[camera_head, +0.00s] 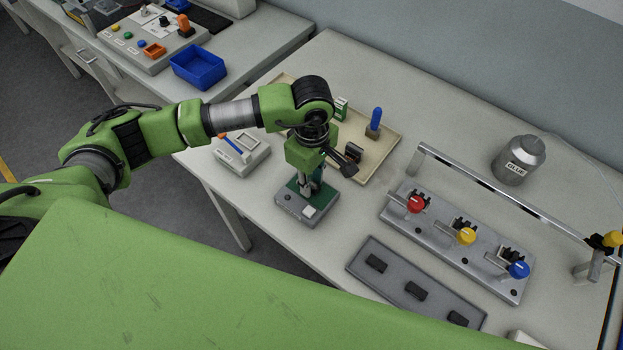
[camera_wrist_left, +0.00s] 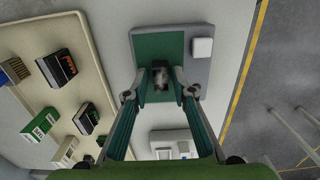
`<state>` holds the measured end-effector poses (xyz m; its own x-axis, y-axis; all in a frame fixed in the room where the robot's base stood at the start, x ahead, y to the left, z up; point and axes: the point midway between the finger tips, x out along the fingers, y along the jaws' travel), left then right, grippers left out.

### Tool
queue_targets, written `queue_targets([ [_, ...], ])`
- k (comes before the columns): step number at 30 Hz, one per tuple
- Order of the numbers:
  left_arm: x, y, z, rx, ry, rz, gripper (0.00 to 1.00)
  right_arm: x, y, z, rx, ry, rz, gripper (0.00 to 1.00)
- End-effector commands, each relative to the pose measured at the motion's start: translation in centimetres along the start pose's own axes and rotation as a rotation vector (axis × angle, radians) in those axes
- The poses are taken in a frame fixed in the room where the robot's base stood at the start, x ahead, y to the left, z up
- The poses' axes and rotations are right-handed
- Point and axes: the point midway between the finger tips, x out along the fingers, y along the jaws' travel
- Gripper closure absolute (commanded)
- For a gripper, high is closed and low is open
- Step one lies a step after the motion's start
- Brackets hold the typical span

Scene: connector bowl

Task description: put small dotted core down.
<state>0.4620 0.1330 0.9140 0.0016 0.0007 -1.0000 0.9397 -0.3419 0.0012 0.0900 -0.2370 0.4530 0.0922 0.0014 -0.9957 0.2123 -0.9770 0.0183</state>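A small dark-and-grey piece (camera_wrist_left: 160,78), blurred, shows between the fingertips of my left gripper (camera_wrist_left: 161,84) in the left wrist view. I cannot make out dots on it. A narrow gap seems to show on each side of it, so the fingers look open around it. It is over the green pad (camera_wrist_left: 160,42) of a grey fixture with a white square button (camera_wrist_left: 202,48). In the head view my left gripper (camera_head: 312,185) points down at this fixture (camera_head: 294,208); the piece is not clear there. My right gripper is not in view.
A beige tray (camera_head: 382,150) behind the fixture holds dark blocks, a green-white box and a blue-handled tool (camera_head: 375,122). A white device (camera_head: 241,158) stands left. Rightward are a grey strip (camera_head: 392,282), a panel with coloured knobs (camera_head: 450,240), a rail and a grey jar (camera_head: 519,160).

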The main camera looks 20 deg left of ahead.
Motion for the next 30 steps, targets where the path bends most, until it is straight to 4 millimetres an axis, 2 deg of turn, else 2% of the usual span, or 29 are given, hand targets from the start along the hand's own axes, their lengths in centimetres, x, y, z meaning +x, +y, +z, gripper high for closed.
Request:
queue_targets([
  [13, -0.5, -0.1, 0.0, -0.001, 0.0, -0.002, 0.7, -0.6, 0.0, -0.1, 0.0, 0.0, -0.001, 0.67],
  [14, -0.6, 0.0, 0.0, 0.0, 0.0, 0.001, 0.7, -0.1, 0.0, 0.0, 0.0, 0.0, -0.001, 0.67],
  [17, -2.1, 0.1, 0.0, 0.001, 0.0, 0.004, 0.7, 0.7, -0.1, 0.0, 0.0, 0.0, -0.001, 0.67],
  [24, -7.3, 0.1, 0.0, 0.001, 0.001, 0.005, 0.7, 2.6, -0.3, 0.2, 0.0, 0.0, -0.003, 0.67],
  [30, -10.8, 0.0, 0.0, 0.0, 0.001, 0.001, 0.7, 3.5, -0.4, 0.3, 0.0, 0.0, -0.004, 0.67],
])
